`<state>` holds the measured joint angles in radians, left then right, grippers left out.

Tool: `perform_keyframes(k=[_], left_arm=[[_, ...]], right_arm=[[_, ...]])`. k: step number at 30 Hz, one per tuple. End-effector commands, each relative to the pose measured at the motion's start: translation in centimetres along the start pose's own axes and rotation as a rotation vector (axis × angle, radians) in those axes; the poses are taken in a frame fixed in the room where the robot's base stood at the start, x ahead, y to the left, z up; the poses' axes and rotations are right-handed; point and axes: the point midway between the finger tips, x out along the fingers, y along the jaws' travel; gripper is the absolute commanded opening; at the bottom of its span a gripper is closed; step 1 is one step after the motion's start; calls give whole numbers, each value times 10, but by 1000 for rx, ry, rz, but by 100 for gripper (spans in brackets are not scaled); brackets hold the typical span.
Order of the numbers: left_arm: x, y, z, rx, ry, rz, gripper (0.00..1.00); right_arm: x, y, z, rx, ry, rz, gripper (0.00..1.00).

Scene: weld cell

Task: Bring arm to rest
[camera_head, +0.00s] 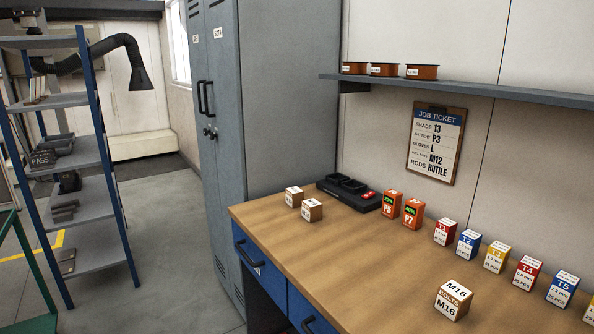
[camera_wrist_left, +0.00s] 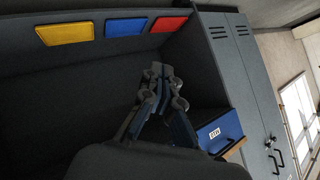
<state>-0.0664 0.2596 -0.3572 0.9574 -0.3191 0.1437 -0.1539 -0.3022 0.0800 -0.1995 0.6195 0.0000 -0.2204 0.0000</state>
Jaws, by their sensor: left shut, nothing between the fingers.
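My left gripper (camera_wrist_left: 160,72) shows in the left wrist view, its fingers together and holding nothing. Behind it is a dark panel surface, and the blue drawer front (camera_wrist_left: 220,132) of the workbench lies to its right in that picture. No arm or gripper of mine shows in the head view. My right gripper is in neither view.
The wooden workbench (camera_head: 340,262) carries an M16 bolts box (camera_head: 453,300), orange P6 and P7 batteries, a dark charger (camera_head: 348,193) and several labelled boxes. A grey locker (camera_head: 265,110) stands beside it. A shelf rack (camera_head: 85,205) is at left; open floor (camera_head: 170,240) lies between.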

Motion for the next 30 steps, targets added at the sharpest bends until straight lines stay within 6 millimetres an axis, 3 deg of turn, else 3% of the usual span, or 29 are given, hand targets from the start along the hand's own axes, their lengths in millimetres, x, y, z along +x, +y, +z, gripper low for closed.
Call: perform_keyframes(k=[1, 3, 6, 10, 15, 18, 21, 30], left_arm=[[-12, 28, 28, -82, -85, 31, 0], [-30, 64, 64, -189, -202, 68, 0], [-62, 118, 109, -333, -365, 119, 0], [-112, 186, 152, -500, -562, 179, 0], [-169, 250, 182, -648, -748, 233, 0], [-188, 271, 188, -693, -809, 250, 0], [-197, 279, 191, -713, -835, 257, 0], [-197, 279, 191, -713, -835, 257, 0]], right_arm=[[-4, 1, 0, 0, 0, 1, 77], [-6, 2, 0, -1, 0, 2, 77], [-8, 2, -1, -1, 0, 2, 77], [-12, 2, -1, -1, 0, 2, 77], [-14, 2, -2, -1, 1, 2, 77], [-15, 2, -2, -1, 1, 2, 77], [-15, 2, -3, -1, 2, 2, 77], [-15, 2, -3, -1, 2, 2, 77]])
